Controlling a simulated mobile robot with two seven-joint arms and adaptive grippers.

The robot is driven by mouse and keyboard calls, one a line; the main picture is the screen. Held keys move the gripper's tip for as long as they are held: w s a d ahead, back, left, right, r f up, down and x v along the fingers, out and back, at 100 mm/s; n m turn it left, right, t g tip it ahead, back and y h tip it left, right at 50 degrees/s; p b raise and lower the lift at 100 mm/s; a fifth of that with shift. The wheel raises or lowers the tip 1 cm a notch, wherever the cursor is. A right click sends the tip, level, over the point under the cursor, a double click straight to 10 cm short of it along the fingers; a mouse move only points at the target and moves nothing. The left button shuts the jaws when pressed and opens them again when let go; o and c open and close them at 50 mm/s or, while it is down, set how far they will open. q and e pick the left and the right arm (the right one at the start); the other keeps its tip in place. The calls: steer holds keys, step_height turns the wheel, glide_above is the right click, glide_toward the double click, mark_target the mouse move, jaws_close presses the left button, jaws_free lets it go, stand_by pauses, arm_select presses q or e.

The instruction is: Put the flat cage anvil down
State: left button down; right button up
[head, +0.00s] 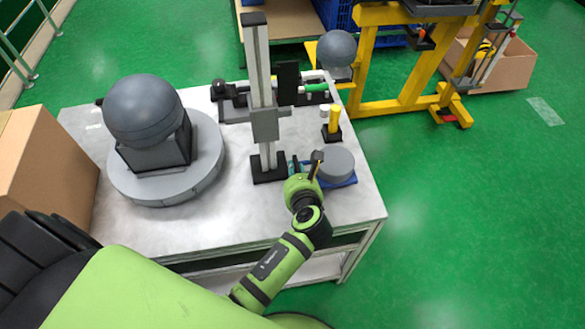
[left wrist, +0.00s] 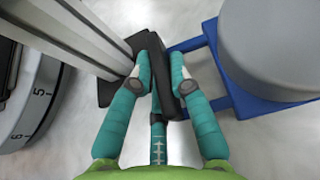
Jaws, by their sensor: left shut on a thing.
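The flat cage anvil looks to be the thick grey disc (head: 334,161) on a blue frame (head: 344,182), near the right edge of the bench. My left gripper (head: 303,167) is at its left side, just right of the tower's foot. In the left wrist view the teal fingers (left wrist: 163,82) are shut on a dark bar (left wrist: 158,65). The grey disc (left wrist: 275,45) and blue frame (left wrist: 222,102) are right beside it. The bar's join to the frame is hidden by the fingers. I cannot tell whether the frame touches the bench. My right gripper is not in view.
The drop tower post (head: 262,90) stands close on the left, its dark foot (head: 269,168) next to the gripper. A big dark sphere on a block (head: 145,110) sits on a round grey plinth (head: 200,180). A yellow cylinder (head: 335,119) stands behind the disc. The bench's front right corner (head: 360,207) is bare.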

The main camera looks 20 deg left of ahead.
arm_select(q)
steer(key=shift+d+r, duration=0.15)
steer(key=shift+r, duration=0.1)
steer(key=shift+f, duration=0.1)
steer(key=c, duration=1.2)
jaws_free()
steer(key=shift+s+f, duration=0.1)
steer(key=shift+f, duration=0.1)
steer(key=shift+o, duration=0.2)
steer(key=shift+r, duration=0.1)
